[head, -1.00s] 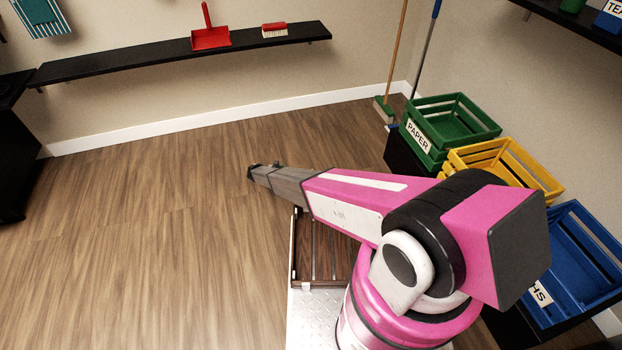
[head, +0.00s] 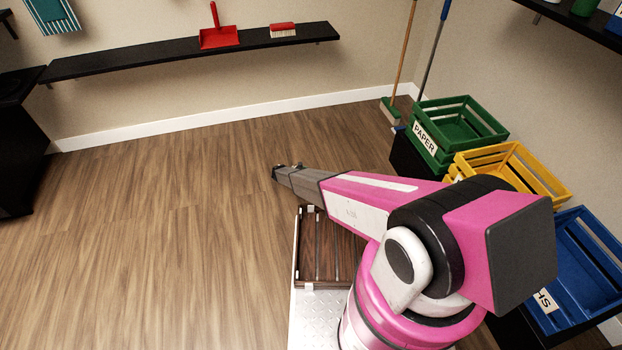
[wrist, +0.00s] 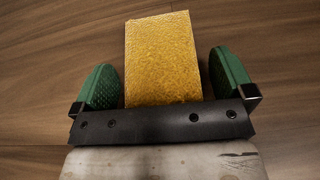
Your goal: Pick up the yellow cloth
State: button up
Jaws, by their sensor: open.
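The yellow cloth (wrist: 160,45) is a flat, textured rectangle in the wrist view, lying over the brown wooden floor. My gripper (wrist: 161,62) is open, with one green finger pad on each side of the cloth and a visible gap to it on both sides. The dark crossbar of my gripper covers the cloth's near end. In the head view my gripper (head: 288,167) is small and low over the floor. The yellow cloth does not show there. I cannot tell the height between the fingertips and the floor.
Green (head: 460,130), yellow (head: 515,165) and blue (head: 583,265) crates stand along the right. A broom (head: 403,60) leans in the back corner. A black wall shelf (head: 150,60) holds a red dustpan (head: 219,37) and brush (head: 283,31). The floor (head: 150,240) at left is clear.

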jog(key=c, duration=0.9)
jog(key=shift+c, duration=0.2)
jog(key=shift+r, duration=0.1)
